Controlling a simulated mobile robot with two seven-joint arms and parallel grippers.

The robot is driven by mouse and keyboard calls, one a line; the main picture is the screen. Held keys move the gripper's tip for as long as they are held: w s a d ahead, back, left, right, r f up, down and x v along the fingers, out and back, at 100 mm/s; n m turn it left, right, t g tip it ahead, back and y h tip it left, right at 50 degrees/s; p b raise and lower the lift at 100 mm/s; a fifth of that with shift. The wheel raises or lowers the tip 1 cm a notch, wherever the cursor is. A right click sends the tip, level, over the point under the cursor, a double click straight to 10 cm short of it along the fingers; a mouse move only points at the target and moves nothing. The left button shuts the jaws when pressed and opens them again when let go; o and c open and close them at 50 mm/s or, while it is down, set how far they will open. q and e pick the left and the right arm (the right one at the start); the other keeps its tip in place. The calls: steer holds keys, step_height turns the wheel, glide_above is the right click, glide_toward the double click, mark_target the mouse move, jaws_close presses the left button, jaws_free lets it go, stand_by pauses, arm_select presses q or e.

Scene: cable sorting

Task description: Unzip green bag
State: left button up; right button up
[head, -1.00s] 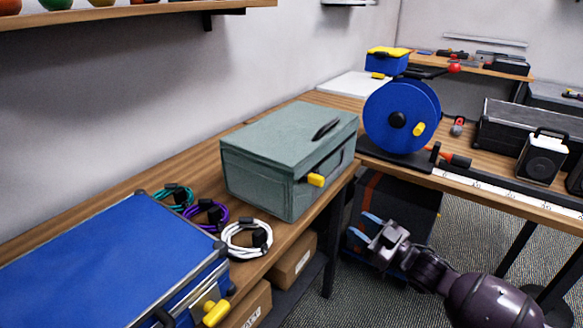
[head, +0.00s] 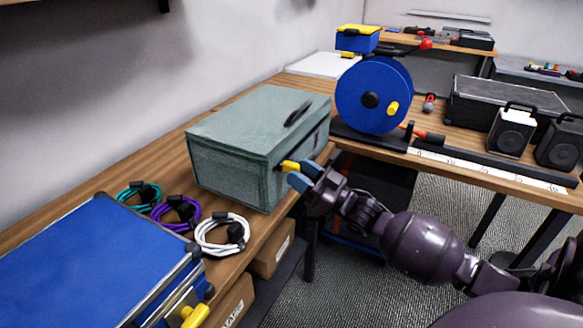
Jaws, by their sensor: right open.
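The green bag (head: 235,155) is a grey-green box-shaped case with a black top handle (head: 298,113). It stands closed on the wooden table. A yellow zipper pull (head: 290,166) sticks out from its right side. My right gripper (head: 302,175) is at that pull, with its blue fingertips open beside or around it; I cannot tell whether they touch it. My left gripper is not in view.
A blue case (head: 95,265) with a yellow latch (head: 194,316) stands at the front left. Teal, purple and white (head: 222,234) coiled cables lie between it and the bag. A blue reel (head: 374,95) stands behind, and black speakers (head: 511,132) are at the right.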

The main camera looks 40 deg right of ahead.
mark_target(290, 167)
steer(key=shift+x, duration=1.3)
jaws_close()
